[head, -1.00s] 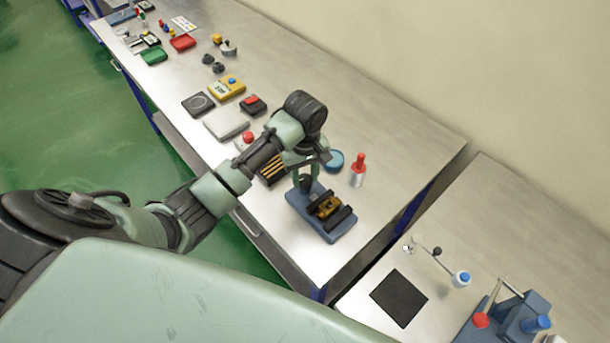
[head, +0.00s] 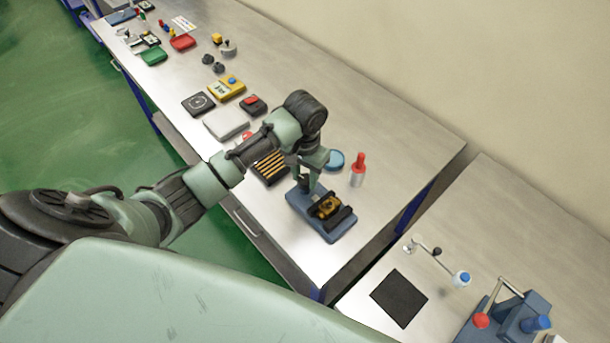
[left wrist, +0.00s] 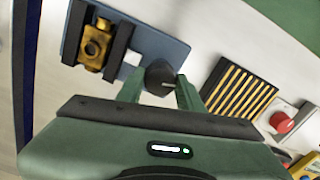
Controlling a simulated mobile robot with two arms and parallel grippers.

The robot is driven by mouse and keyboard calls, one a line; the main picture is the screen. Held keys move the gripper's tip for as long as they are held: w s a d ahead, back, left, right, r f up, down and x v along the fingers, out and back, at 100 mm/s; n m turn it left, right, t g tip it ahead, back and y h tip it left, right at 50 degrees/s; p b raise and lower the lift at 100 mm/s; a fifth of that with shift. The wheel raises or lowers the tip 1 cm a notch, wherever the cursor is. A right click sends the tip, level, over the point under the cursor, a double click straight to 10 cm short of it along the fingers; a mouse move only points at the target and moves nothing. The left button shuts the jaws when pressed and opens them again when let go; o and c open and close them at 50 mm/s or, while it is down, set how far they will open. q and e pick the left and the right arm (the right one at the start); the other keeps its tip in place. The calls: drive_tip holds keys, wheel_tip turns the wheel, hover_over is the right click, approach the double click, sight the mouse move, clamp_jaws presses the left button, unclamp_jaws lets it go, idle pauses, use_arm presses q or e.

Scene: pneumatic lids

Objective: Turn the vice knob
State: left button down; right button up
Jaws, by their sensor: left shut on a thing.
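The vice (head: 341,229) has a blue base and dark jaws, and stands near the front right corner of the long table. A brass-coloured part (head: 325,207) sits between its jaws; it also shows in the left wrist view (left wrist: 96,42). The dark vice knob (left wrist: 159,76) is at the end of the base, between the fingers of my left gripper (left wrist: 160,88). The left gripper is shut on the knob. In the head view the gripper (head: 304,186) reaches down at the vice's far left end, and the knob is mostly hidden there. My right gripper is not in view.
A black tray with yellow strips (head: 271,166) lies left of the vice. A blue round dish (head: 335,160) and a red-topped bottle (head: 358,170) stand close behind. A gap separates this table from the right table, which holds a black mat (head: 399,298).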

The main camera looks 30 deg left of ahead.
use_arm(q)
drive_tip(key=m, duration=0.5)
drive_tip(key=shift+w+r+m, duration=0.1)
drive_tip(key=shift+w+m, duration=0.05)
drive_tip(key=shift+m, duration=0.15)
drive_tip(key=m, duration=1.1)
drive_tip(key=shift+m, duration=0.3)
drive_tip(key=m, duration=0.5)
drive_tip(key=c, duration=1.1)
unclamp_jaws()
drive_tip(key=shift+o, duration=0.9)
